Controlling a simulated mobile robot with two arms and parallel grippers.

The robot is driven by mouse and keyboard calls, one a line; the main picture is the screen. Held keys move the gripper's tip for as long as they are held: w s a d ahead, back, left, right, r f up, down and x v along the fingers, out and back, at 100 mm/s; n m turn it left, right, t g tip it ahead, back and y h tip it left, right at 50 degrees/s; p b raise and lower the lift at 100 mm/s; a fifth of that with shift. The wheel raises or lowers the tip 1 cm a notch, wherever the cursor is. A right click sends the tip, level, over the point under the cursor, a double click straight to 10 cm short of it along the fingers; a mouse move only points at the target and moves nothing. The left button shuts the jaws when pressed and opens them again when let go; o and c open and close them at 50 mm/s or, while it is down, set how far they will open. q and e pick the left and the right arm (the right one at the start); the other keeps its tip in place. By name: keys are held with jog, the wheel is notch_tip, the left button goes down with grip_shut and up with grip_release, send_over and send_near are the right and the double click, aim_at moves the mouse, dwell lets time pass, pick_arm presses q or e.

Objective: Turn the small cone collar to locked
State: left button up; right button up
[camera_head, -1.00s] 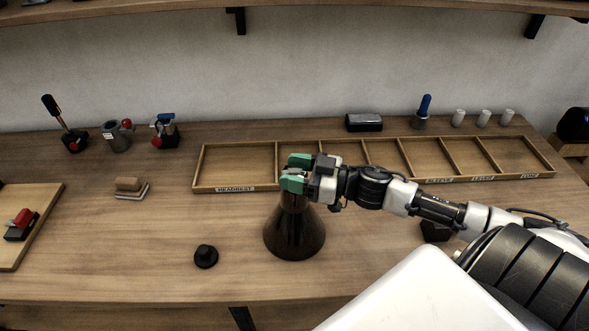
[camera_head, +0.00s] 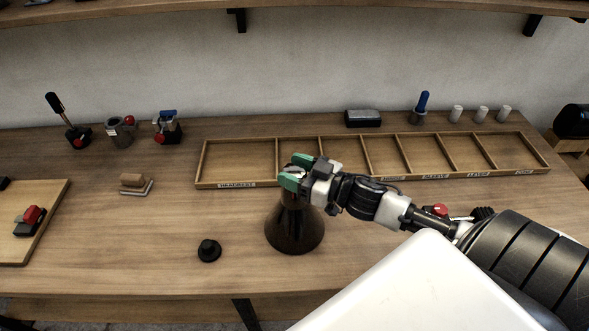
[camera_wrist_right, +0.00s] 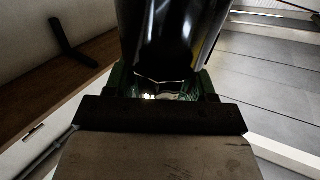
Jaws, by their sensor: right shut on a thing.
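A dark brown cone (camera_head: 294,232) stands upright on the table, wide end down. My right gripper (camera_head: 293,175) has green fingers and is shut around the narrow top of the cone, where the collar would be. The collar itself is hidden by the fingers, so its setting cannot be told. In the right wrist view the dark glossy cone (camera_wrist_right: 172,35) fills the top middle, between the green fingers of my right gripper (camera_wrist_right: 160,88). My left gripper is not in view.
A wooden compartment tray (camera_head: 222,186) lies behind the cone. A small black knob-shaped piece (camera_head: 209,251) sits to the left of the cone. A board (camera_head: 48,205) with a red-and-black clamp (camera_head: 30,216) is at the far left. The table's front left is clear.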

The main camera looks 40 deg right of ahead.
dwell(0.5)
jog(key=o, duration=0.9)
jog(key=shift+o, duration=0.2)
jog(key=shift+s, duration=0.1)
jog(key=shift+s+d+f, duration=0.1)
jog(key=shift+s, duration=0.15)
jog(key=b+v, duration=0.2)
jog(key=v, duration=0.8)
